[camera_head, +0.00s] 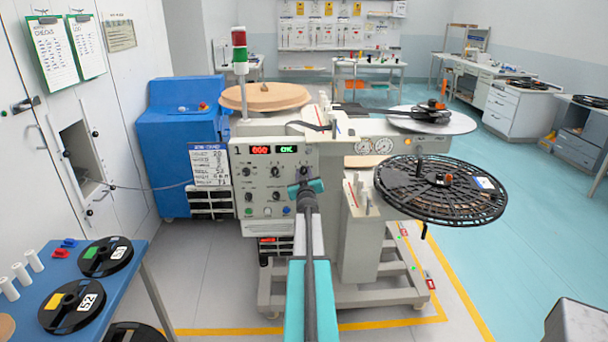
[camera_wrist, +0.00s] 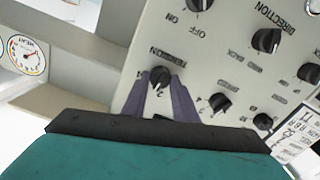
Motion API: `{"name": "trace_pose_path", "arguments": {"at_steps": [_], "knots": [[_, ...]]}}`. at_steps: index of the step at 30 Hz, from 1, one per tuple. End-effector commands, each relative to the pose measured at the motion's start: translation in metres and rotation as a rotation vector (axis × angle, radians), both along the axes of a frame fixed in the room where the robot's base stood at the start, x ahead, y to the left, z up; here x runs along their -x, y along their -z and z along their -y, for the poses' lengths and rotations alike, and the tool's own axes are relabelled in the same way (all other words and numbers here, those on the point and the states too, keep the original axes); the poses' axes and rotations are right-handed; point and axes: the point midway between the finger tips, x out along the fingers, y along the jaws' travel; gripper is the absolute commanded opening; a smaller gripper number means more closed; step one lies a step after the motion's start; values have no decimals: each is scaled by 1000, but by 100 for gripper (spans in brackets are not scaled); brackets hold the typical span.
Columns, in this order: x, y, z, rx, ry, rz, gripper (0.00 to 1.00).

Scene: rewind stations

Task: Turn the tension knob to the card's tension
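The tension knob (camera_wrist: 158,77) is a small black knob on the pale control panel (camera_wrist: 235,55), below the word TENSION in the wrist view. The two dark purple fingers of my gripper (camera_wrist: 161,84) reach to it, one on each side, with a gap between them. Whether they touch the knob is not clear. The knob's exact setting is too small to read. In the head view my gripper (camera_head: 305,187) is at the right part of the panel (camera_head: 261,215) and covers some of it. A printed card (camera_head: 209,163) hangs left of the panel; its small text is unreadable.
Other black knobs, including the direction knob (camera_wrist: 267,40), sit close by on the panel. A black reel (camera_head: 440,188) juts out at the right of the machine. A blue table (camera_head: 62,285) with spools stands at the left front. Pale floor lies open between them.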

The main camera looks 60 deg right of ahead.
Motion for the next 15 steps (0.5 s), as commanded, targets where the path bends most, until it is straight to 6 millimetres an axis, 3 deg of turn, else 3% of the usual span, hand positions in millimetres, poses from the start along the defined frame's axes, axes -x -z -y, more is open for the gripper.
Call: {"name": "trace_pose_path", "arguments": {"at_steps": [15], "knots": [[-1, 2, -1, 56, -1, -75, 4]]}}
